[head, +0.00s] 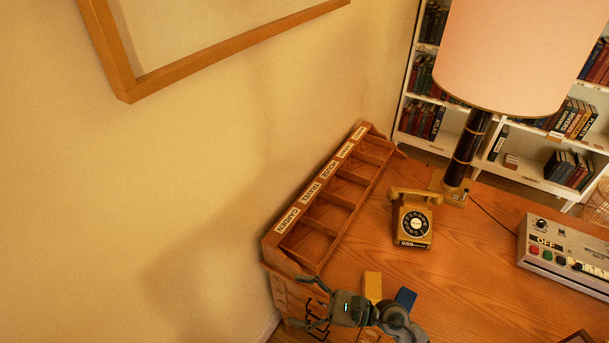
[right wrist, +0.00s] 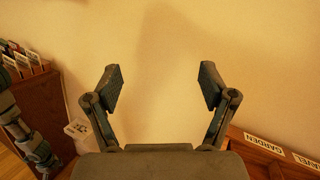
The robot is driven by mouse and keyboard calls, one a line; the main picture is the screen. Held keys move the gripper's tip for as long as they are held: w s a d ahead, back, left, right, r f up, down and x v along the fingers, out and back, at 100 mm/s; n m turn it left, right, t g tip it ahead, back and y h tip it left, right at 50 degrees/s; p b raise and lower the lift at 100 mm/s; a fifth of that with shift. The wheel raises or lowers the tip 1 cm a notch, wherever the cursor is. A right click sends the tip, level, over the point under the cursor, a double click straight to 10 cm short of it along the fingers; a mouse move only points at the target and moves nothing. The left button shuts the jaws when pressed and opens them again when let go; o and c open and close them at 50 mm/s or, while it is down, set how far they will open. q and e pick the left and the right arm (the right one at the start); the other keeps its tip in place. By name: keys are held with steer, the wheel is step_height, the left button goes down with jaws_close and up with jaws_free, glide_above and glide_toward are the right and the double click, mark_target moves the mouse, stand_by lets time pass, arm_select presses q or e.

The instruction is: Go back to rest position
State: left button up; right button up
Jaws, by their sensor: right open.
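My right gripper (head: 300,302) is at the bottom of the head view, pointing left, by the near end of the wooden sorter. Its jaws are open. In the right wrist view its two fingers (right wrist: 158,84) stand wide apart with only bare wall between them. The gripper looks empty. My left gripper does not show in the head view. Grey jointed links (right wrist: 24,135) show at the left edge of the right wrist view; I cannot make out a gripper there.
The labelled wooden sorter (head: 318,212) stands along the wall; its visible slots look empty. A yellow block (head: 373,285) and a blue one (head: 405,298) lie near my right arm. A phone (head: 412,220), lamp (head: 467,150) and grey console (head: 565,255) occupy the desk (head: 470,290).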

steer(key=w+d+r+m+t+h, duration=0.1)
steer(key=w+d+m+t+h, duration=0.65)
steer(key=m, duration=0.75)
steer(key=w+d+r+m+t+h, duration=0.1)
steer(key=w+d+m+t+h, duration=0.2)
steer(key=m+t, duration=0.9)
steer(key=s+d+f+m+g+h, duration=0.2)
steer(key=d+f+m+g+h, duration=0.3)
steer(key=f+m, duration=0.4)
steer(key=s+d+f+m+g+h, duration=0.25)
steer(key=d+f+m+h, duration=0.25)
steer(key=d+f+m, duration=0.3)
steer(key=s+a+f+m+g+y, duration=0.1)
steer(key=s+f+m+g, duration=0.5)
steer(key=s, duration=0.4)
steer(key=s+a+f+m+g, duration=0.1)
steer(key=s+f+m+g, duration=0.4)
steer(key=s+f, duration=0.4)
step_height(320, 180, down, 27)
steer(key=s+n+g, duration=0.2)
steer(key=s+d+f, duration=0.1)
steer(key=s+f, duration=0.6)
steer(key=s, duration=0.1)
steer(key=s+d+f, duration=0.2)
steer(key=s+f, duration=0.5)
steer(key=s, duration=0.1)
steer(key=shift+s+d+f+g, duration=0.15)
steer(key=shift+s+d+g, duration=0.1)
steer(key=shift+s+g, duration=0.15)
